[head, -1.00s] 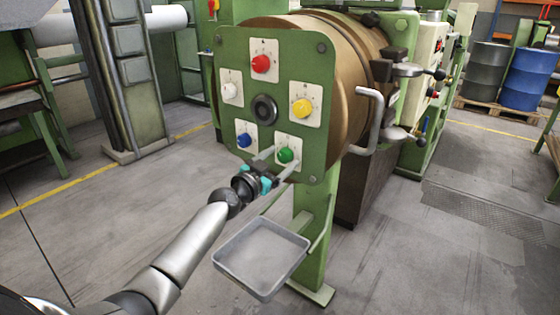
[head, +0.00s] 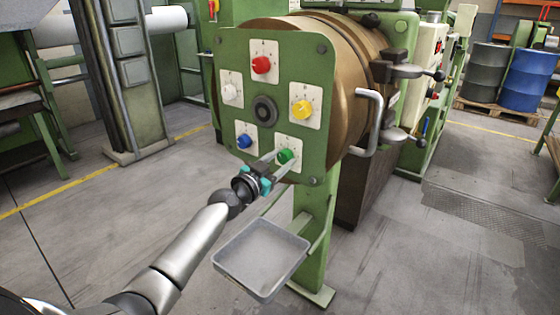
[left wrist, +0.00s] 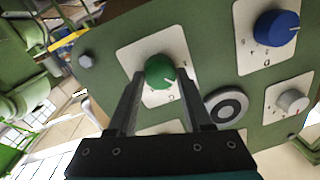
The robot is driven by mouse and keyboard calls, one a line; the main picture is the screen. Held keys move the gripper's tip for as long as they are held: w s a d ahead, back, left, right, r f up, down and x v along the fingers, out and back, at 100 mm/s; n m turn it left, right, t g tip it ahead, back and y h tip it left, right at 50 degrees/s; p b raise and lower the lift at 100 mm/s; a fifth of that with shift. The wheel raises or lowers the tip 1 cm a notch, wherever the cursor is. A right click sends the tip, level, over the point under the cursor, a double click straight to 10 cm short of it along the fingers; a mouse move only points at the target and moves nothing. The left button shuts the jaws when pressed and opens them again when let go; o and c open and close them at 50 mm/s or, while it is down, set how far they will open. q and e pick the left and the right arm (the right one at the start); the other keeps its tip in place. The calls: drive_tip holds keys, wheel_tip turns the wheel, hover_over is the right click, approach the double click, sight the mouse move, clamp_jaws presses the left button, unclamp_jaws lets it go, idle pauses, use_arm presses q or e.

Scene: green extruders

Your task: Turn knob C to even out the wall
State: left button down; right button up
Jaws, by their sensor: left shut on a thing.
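A green knob (head: 285,156) sits on a white plate at the lower right of the green round-cornered panel (head: 285,75). My left gripper (head: 282,161) reaches it from the front and is shut on it, one finger on each side. In the left wrist view the green knob (left wrist: 159,72) lies between the two fingertips, its white pointer line visible. The panel also bears a red knob (head: 261,64) on top, a white knob (head: 230,91) at left, a yellow knob (head: 302,108) at right and a blue knob (head: 244,141) at lower left.
A dark round hub (head: 265,110) is in the panel's middle. A grey tray (head: 262,258) stands out below the panel, under my left gripper. A bent metal handle (head: 372,120) projects at the right of the brown barrel.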

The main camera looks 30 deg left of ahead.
use_arm(q)
drive_tip(key=shift+n, duration=0.3)
drive_tip(key=n, duration=0.3)
drive_tip(key=shift+a+n, duration=0.1)
drive_tip(key=shift+n, duration=1.9)
drive_tip(key=shift+c, duration=1.6)
unclamp_jaws()
